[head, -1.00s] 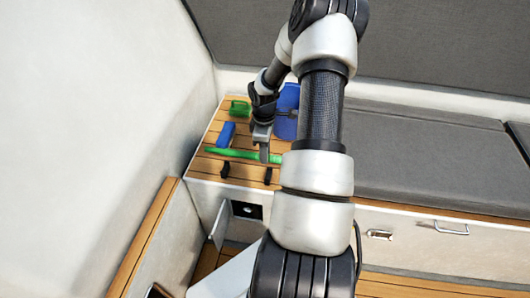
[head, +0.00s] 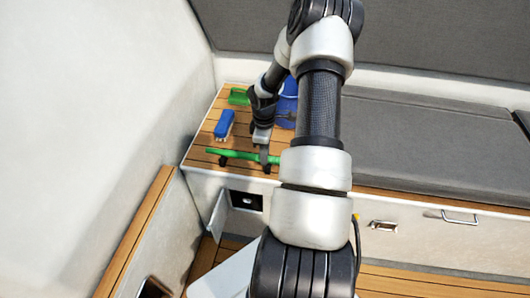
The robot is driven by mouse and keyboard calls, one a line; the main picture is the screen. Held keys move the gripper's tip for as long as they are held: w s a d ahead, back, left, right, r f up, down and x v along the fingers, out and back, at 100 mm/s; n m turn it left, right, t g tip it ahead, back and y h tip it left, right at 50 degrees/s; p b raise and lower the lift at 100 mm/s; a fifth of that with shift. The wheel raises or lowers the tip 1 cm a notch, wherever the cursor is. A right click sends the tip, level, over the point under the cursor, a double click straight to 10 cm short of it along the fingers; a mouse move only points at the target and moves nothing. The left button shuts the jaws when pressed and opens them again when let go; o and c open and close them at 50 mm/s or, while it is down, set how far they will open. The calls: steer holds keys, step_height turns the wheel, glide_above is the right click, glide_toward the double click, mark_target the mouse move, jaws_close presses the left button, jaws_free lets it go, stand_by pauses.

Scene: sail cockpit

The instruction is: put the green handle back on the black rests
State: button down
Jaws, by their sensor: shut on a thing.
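The green handle (head: 236,154) is a long thin bar lying roughly left to right near the front edge of the slatted wooden top. My gripper (head: 264,158) points down and is shut on the handle toward its right end. Two black rests show below the handle, the left rest (head: 224,162) and the right rest (head: 268,168). The handle lines up over both rests in the picture. I cannot tell whether it touches them. My arm hides the area to the right of the handle's end.
A blue brush-like block (head: 224,124) lies behind the handle. A green object (head: 238,96) and a blue container (head: 288,108), partly hidden by my arm, stand farther back. A pale wall rises on the left. Grey cushions (head: 420,155) fill the right.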

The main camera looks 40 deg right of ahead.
steer(key=shift+f, duration=0.1)
steer(key=c, duration=1.5)
jaws_free()
steer(key=shift+f, duration=0.1)
